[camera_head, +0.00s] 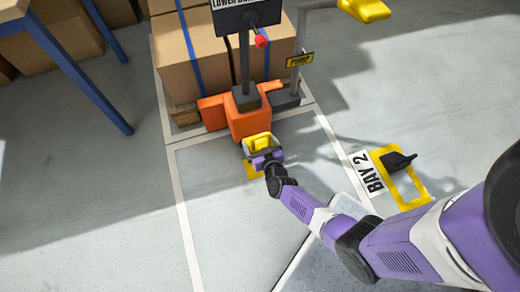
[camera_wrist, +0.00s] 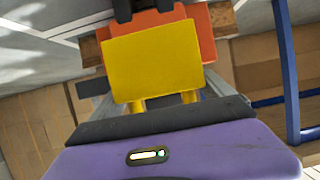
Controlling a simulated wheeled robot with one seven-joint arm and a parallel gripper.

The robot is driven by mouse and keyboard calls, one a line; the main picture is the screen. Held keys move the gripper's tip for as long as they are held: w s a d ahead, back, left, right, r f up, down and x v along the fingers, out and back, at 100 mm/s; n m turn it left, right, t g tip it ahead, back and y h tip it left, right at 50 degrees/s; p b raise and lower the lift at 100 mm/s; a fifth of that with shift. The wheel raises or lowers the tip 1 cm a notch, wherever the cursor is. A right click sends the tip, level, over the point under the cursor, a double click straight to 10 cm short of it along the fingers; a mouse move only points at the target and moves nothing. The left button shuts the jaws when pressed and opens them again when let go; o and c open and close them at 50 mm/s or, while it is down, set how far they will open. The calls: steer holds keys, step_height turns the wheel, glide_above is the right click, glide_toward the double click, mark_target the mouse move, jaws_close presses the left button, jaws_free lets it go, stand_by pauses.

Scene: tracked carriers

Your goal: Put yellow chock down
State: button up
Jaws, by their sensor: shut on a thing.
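The yellow chock (camera_head: 257,141) is in my gripper (camera_head: 264,156), just in front of the orange pallet truck (camera_head: 246,121). In the wrist view the chock (camera_wrist: 155,62) shows as a broad yellow face with two short yellow posts below it, close to the purple gripper body. My gripper is shut on the chock; its fingertips are mostly hidden. I cannot tell whether the chock touches the floor.
Strapped cardboard boxes (camera_head: 222,60) stand on a pallet behind the truck. A yellow floor frame (camera_head: 417,184) beside the BAY 2 label holds a black object (camera_head: 397,160). A blue-legged table (camera_head: 75,70) stands at left. The floor at lower left is clear.

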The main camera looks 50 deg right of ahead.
steer(key=f+b, duration=0.5)
steer(key=f, duration=0.1)
steer(key=f+b, duration=0.6)
steer(key=f, duration=0.1)
steer(key=f+b, duration=0.5)
steer(key=f, duration=0.2)
steer(key=shift+s+d+f, duration=0.25)
steer(key=shift+d, duration=0.05)
steer(key=shift+r, duration=0.1)
steer(key=o, duration=1.7)
steer(key=shift+f, duration=0.2)
steer(key=shift+s+r, duration=0.1)
steer(key=shift+r, duration=0.05)
